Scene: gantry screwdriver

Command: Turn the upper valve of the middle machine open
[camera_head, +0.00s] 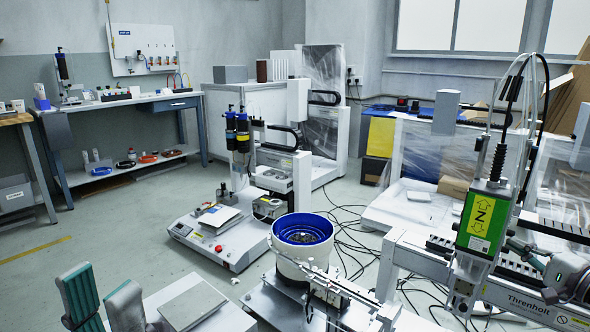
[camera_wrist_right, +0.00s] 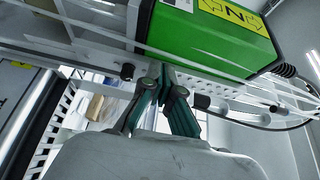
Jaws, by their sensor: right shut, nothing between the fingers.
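The machine in the middle of the head view (camera_head: 222,238) has a white base, a column and dark upright cylinders. No valve on it can be made out clearly. My right gripper (camera_head: 518,246) is at the right, beside the green screwdriver unit (camera_head: 483,218) of the gantry. In the right wrist view its fingers (camera_wrist_right: 166,76) meet at the tips, shut and empty, just below the green unit (camera_wrist_right: 215,38). Whether they touch anything there is unclear. My left gripper (camera_head: 98,280) is at the lower left, its two fingers apart, with nothing visible between them.
A white feeder bowl with a blue inside (camera_head: 302,232) stands at front centre. The gantry rail (camera_head: 525,300) fills the lower right. A workbench (camera_head: 130,98) stands at the back left. Black cables lie on the floor. Floor at left is clear.

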